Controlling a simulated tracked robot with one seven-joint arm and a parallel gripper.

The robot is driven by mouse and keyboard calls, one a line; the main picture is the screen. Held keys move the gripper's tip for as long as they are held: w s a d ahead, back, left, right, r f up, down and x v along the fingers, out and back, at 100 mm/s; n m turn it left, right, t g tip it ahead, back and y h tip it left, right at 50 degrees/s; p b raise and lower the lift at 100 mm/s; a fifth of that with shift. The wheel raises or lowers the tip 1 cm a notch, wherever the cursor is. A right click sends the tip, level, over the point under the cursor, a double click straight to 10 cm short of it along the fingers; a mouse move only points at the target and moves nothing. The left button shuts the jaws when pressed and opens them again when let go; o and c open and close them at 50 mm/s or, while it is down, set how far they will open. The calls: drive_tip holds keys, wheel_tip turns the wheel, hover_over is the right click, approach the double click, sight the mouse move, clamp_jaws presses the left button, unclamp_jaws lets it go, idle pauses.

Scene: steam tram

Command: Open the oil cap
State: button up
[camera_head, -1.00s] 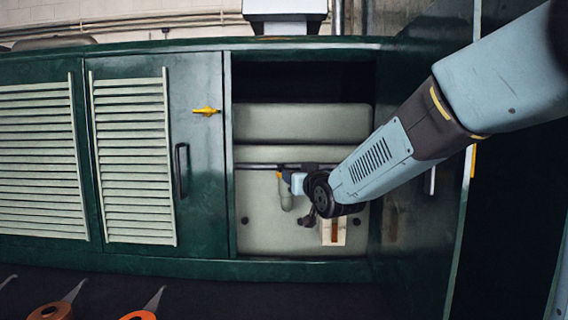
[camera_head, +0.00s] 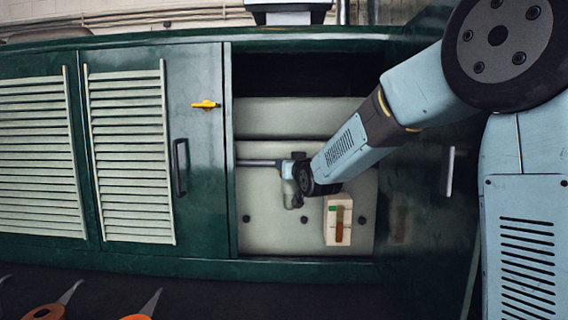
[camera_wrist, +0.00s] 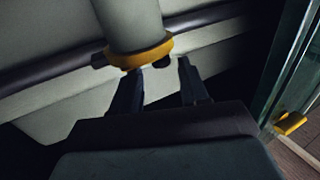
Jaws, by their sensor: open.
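In the wrist view, a thick cream pipe (camera_wrist: 125,22) ends in a yellow-orange ring (camera_wrist: 142,53) with dark knobs at its sides. This looks like the oil cap's place; I cannot tell cap from collar. My gripper (camera_wrist: 160,78) is open and empty, its two dark fingers just below the ring. I cannot tell whether they touch it. In the head view, my wrist is inside the open cabinet bay (camera_head: 270,225) and mostly hides the pipe and gripper.
A pale box with a green and orange-red strip (camera_head: 338,220) sits right of my wrist. A dark horizontal rail (camera_wrist: 50,70) runs behind the pipe. The left door (camera_head: 200,150) has a yellow latch (camera_head: 205,104) and a dark handle. The bay's side walls are close.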

drive_tip(key=shift+x, duration=2.1)
drive_tip(key=shift+a, duration=0.1)
drive_tip(key=shift+c, duration=0.3)
clamp_jaws()
